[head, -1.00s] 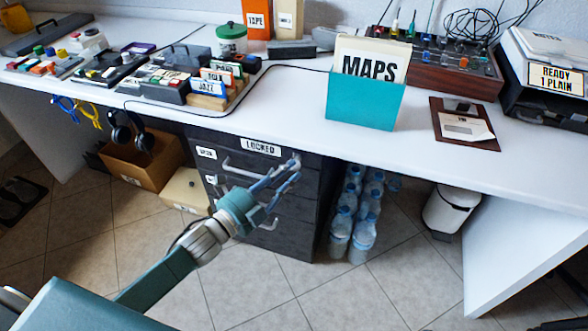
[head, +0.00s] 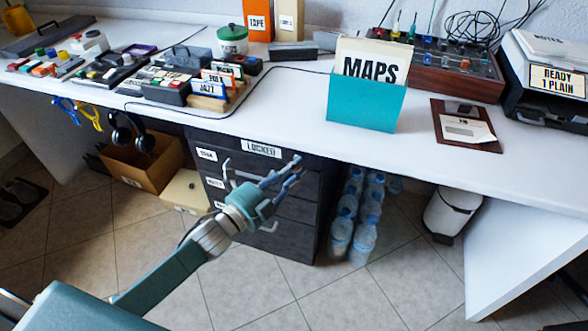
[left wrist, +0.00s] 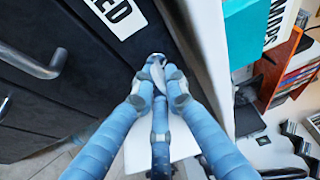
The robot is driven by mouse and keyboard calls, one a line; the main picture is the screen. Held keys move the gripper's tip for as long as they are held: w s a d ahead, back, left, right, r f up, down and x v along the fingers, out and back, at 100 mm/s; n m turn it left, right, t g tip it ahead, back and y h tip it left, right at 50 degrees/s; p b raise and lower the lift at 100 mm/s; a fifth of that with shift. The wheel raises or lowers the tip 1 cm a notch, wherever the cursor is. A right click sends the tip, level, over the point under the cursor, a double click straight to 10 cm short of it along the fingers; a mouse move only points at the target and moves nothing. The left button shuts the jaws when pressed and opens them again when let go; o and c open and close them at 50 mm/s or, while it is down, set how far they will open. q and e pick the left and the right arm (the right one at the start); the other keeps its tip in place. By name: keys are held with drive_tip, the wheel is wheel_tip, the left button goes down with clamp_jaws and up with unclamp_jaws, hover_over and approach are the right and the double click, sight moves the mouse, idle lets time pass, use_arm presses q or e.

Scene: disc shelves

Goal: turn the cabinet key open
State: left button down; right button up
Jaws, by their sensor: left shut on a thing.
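The dark drawer cabinet (head: 290,208) stands under the white desk, with a LOCKED label (head: 261,149) on its top front. My left gripper (head: 294,169) is at the upper right of the cabinet front, just right of and below that label. In the left wrist view, its blue fingers (left wrist: 158,78) are closed together on a small silver key (left wrist: 157,60) at the cabinet's face. The fingers cover most of the key, and its exact angle is hard to tell. My right gripper is not in view.
The desk edge (head: 400,170) overhangs close above the gripper. Drawer handles (left wrist: 36,62) stick out from the cabinet front. Water bottles (head: 362,215) stand right of the cabinet, and a brown box (head: 148,165) is on its left. The tiled floor in front is clear.

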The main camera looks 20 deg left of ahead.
use_arm(q)
drive_tip(key=shift+f, duration=0.1)
drive_tip(key=shift+n, duration=0.4)
drive_tip(key=shift+n+t, duration=0.3)
drive_tip(key=shift+n+b, duration=0.35)
drive_tip(key=shift+n, duration=0.05)
drive_tip(key=n+t, duration=0.1)
drive_tip(key=n, duration=0.2)
drive_tip(key=shift+d+n+t+b, duration=0.15)
drive_tip(key=shift+n+t+b, duration=0.2)
drive_tip(key=shift+n+t, duration=0.05)
drive_tip(key=n+t, duration=0.1)
drive_tip(key=n, duration=0.2)
drive_tip(key=n+t+y, duration=0.1)
drive_tip(key=n, duration=0.1)
drive_tip(key=shift+n, duration=0.4)
drive_tip(key=n+y, duration=0.1)
drive_tip(key=n, duration=0.2)
drive_tip(key=n+t+y, duration=0.1)
drive_tip(key=shift+r+n+y, duration=0.25)
drive_tip(key=shift+n+y, duration=0.05)
drive_tip(key=shift+n, duration=0.1)
drive_tip(key=shift+n+t+y, duration=0.3)
drive_tip(key=shift+n+y, duration=1.2)
drive_tip(key=shift+n, duration=1.2)
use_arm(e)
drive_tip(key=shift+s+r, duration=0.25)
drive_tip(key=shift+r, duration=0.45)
use_arm(q)
drive_tip(key=shift+n, duration=0.3)
